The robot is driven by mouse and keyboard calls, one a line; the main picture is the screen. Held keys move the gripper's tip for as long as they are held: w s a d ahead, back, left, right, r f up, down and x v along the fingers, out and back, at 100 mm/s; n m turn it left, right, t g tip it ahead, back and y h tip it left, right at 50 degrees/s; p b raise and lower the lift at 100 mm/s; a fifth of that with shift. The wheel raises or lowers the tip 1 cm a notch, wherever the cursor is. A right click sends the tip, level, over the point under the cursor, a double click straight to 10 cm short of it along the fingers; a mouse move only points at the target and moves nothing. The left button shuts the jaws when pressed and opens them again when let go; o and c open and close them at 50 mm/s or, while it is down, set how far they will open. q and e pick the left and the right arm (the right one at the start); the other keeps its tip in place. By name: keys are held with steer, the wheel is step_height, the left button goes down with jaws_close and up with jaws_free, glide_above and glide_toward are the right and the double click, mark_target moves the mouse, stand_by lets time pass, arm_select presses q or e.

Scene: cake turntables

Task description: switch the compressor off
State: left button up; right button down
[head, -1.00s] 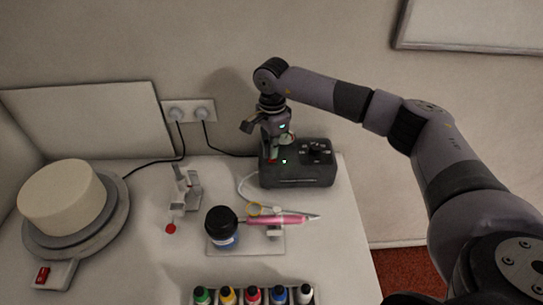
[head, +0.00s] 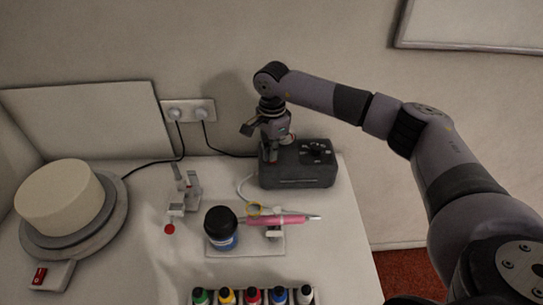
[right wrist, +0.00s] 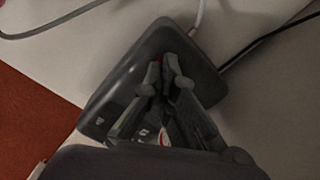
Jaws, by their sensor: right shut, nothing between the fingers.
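The compressor (head: 300,176) is a dark grey box at the back right of the table, with a black dial on its top. In the right wrist view the compressor (right wrist: 128,85) fills the middle. My right gripper (head: 270,158) points down at the left part of its top, fingers together and empty. In the right wrist view the gripper's fingertips (right wrist: 170,66) are at a small red switch (right wrist: 158,60), mostly hidden by them. I cannot tell whether they touch it. No green light shows on the compressor. My left gripper is not in view.
A pink airbrush (head: 275,220) rests on a holder beside a blue jar (head: 221,230). Several paint bottles (head: 252,297) stand at the front. A cake (head: 60,198) sits on a turntable (head: 108,225) at left. A small stand (head: 184,195) is between. Cables run to the wall socket (head: 188,112).

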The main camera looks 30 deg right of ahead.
steer(key=shift+s, duration=0.1)
steer(key=shift+r+p, duration=0.7)
steer(key=shift+r, duration=0.15)
steer(key=shift+r+p, duration=1.35)
steer(key=shift+r, duration=1.15)
